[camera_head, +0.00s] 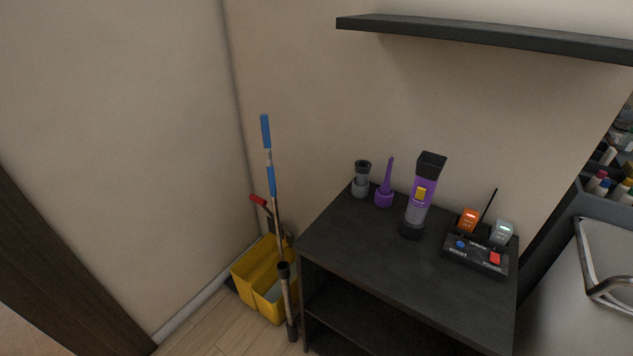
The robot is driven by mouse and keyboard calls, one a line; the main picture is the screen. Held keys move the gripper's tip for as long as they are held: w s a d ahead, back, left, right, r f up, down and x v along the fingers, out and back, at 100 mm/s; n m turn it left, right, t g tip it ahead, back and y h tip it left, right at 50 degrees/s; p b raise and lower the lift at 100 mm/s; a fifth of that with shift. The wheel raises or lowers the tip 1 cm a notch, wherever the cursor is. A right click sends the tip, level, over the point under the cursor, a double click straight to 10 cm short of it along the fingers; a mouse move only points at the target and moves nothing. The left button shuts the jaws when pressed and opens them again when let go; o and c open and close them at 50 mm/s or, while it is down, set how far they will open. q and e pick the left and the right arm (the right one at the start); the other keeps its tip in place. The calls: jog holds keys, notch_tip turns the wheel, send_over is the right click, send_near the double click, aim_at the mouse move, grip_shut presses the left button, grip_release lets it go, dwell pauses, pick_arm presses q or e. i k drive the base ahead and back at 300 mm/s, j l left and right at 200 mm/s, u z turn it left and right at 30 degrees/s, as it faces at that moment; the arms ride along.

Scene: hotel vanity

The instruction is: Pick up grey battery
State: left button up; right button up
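The grey battery (503,232) is a small light-grey block with a lit green strip. It sits upright in the right part of a black charger base (475,264) at the right end of the dark cabinet top. An orange battery (468,220) with a lit strip stands to its left in the same base. The base has a blue round button and a red button on its front, and a thin black antenna-like rod behind. Neither of my grippers is in view.
On the dark cabinet (385,262) stand a purple and grey handheld vacuum (418,205), a purple nozzle (385,192) and a grey cup-like part (361,181). A dark wall shelf (480,38) hangs above. A yellow mop bucket (260,277) stands left. The cabinet's front middle is clear.

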aim_at(501, 232)
jog(key=z, duration=1.25)
